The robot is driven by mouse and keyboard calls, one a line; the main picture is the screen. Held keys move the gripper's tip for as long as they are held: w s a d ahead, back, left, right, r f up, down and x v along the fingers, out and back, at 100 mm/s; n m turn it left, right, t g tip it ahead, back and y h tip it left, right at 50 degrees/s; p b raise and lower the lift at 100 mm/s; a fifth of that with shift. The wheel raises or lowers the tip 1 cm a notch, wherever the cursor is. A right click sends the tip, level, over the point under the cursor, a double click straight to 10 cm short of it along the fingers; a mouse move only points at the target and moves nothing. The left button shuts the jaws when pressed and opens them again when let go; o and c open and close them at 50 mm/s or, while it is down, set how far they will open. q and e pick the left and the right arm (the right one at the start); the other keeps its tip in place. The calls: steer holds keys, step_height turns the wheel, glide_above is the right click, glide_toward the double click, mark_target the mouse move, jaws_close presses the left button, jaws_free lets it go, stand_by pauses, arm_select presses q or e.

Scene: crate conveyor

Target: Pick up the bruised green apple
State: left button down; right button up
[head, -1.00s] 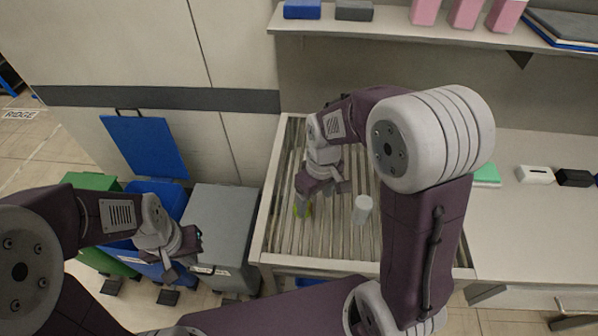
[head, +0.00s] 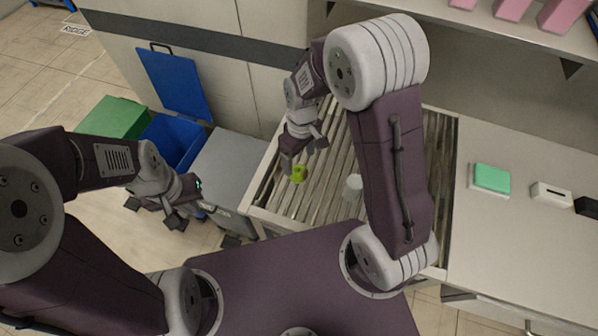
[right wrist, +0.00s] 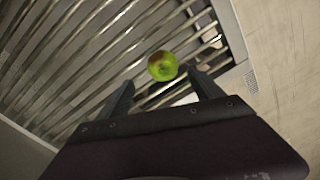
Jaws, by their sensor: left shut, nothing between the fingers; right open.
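The bruised green apple (head: 299,174) lies on the metal roller conveyor (head: 330,180), near its front left part. In the right wrist view the apple (right wrist: 162,66) is green with a brown patch on its upper left. My right gripper (head: 303,160) is open just above and behind the apple. In the right wrist view its fingers (right wrist: 160,84) stand either side of a gap, with the apple just beyond the tips and nothing held. My left gripper (head: 178,216) is shut and empty, low at the left, away from the conveyor.
A white cylinder (head: 353,187) stands on the rollers right of the apple. Left of the conveyor are a grey bin (head: 228,165), an open blue bin (head: 176,140) and a green bin (head: 113,117). A counter at right holds a green-topped box (head: 491,179).

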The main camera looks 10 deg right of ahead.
mark_target(299, 170)
steer(key=f, duration=0.3)
steer(key=s+f, duration=0.1)
steer(key=shift+a+f, duration=0.25)
steer(key=shift+f, duration=0.35)
steer(key=c, duration=1.5)
step_height(299, 170, up, 4)
steer(key=shift+w+r, duration=0.1)
steer(key=shift+w, duration=0.05)
steer(key=s+a+r, duration=0.1)
steer(key=s+r, duration=0.6)
steer(key=s, duration=0.4)
steer(key=shift+s+a, duration=0.3)
steer(key=shift+s, duration=0.1)
